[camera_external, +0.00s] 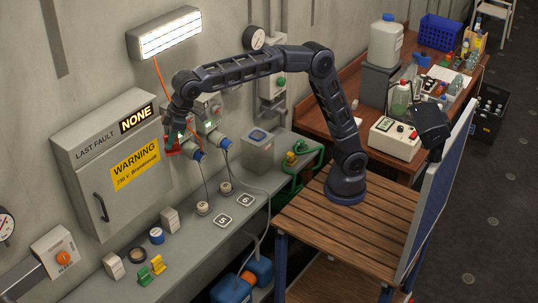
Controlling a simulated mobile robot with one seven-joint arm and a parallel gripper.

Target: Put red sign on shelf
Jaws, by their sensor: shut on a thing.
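My gripper (177,137) is in front of the wall, just right of the grey cabinet with the yellow warning label. It is shut on a small red thing (171,144), which seems to be the red sign; its face and any lettering are too small to read. The gripper hides part of it. It is held well above the grey shelf (198,246) that runs along the wall.
Plugs with blue ends (214,137) sit close right of the gripper, with cables hanging to the shelf. The cabinet (112,165) is close left.

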